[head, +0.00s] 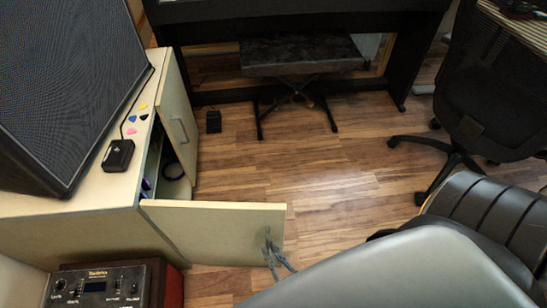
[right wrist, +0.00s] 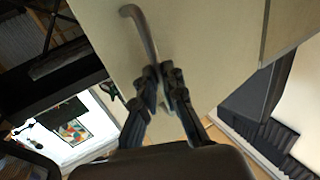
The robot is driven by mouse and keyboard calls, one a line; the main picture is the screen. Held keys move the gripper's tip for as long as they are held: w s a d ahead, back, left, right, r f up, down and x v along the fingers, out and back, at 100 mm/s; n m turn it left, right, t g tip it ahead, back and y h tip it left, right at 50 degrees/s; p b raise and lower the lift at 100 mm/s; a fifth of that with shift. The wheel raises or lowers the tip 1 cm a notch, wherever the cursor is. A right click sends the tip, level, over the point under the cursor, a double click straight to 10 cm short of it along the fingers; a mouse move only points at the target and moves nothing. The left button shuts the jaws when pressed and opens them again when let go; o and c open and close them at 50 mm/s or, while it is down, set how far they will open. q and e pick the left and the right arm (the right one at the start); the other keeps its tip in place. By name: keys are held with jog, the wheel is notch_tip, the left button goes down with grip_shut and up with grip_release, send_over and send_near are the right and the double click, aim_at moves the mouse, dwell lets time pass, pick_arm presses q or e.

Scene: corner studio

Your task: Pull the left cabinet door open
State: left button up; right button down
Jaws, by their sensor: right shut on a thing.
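The left cabinet door (head: 205,223) is the near door of the pale cabinet (head: 95,235) at the left. It stands swung well out from the cabinet front, and the dark interior (head: 172,165) shows behind it. My right gripper (head: 269,247) is at the outer face of this door, near its free edge. In the right wrist view, my right gripper (right wrist: 165,85) is shut on the grey bar handle (right wrist: 141,28) of the door panel (right wrist: 205,50). The fingers hide the lower end of the handle. My left gripper is not in view.
The other cabinet door (head: 178,115) with its own handle is beyond the opening. A large speaker (head: 65,85) stands on the cabinet. A stool (head: 300,57) and an office chair (head: 470,120) are farther off. Wood floor (head: 320,160) is clear between them.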

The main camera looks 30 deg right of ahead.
jog(key=shift+w+a+r, duration=0.1)
jog(key=shift+w+a, duration=0.25)
jog(key=shift+a, duration=0.45)
jog(key=c, duration=1.4)
grip_release()
jog(key=shift+a+y, duration=0.1)
jog(key=shift+y, duration=0.3)
jog(key=shift+s+d, duration=0.15)
jog(key=shift+d, duration=0.05)
jog(key=s, duration=1.1)
jog(key=shift+s, duration=0.4)
